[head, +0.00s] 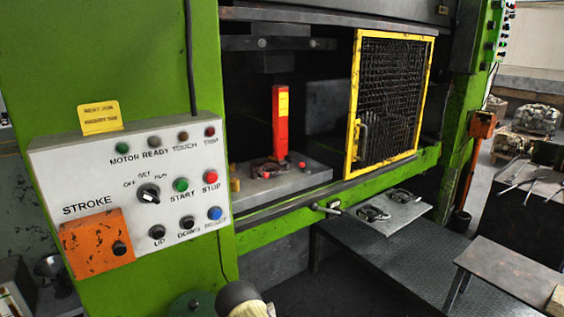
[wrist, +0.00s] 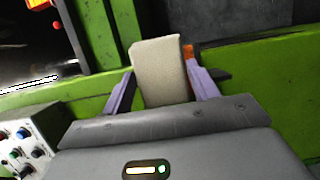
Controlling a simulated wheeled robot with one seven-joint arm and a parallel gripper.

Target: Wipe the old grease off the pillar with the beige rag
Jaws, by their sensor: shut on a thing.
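My gripper (wrist: 161,86), with pale purple fingers, is shut on the beige rag (wrist: 160,66) in the wrist view. The rag stands up between the fingers like a folded pad. Green press frame (wrist: 285,58) lies behind it; I cannot tell whether the rag touches it. In the head view, a broad green pillar (head: 95,45) stands at the left and a narrower, dark-marked green pillar (head: 456,130) at the right. No grease patch can be told for sure. I cannot make out the gripper or rag in the head view.
A control panel (head: 130,185) juts from the left pillar, with an orange box (head: 97,246) at its corner. A yellow-framed mesh guard (head: 390,95) covers part of the press opening. A small shelf (head: 385,213) sticks out below; a bench (head: 510,270) stands at the lower right.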

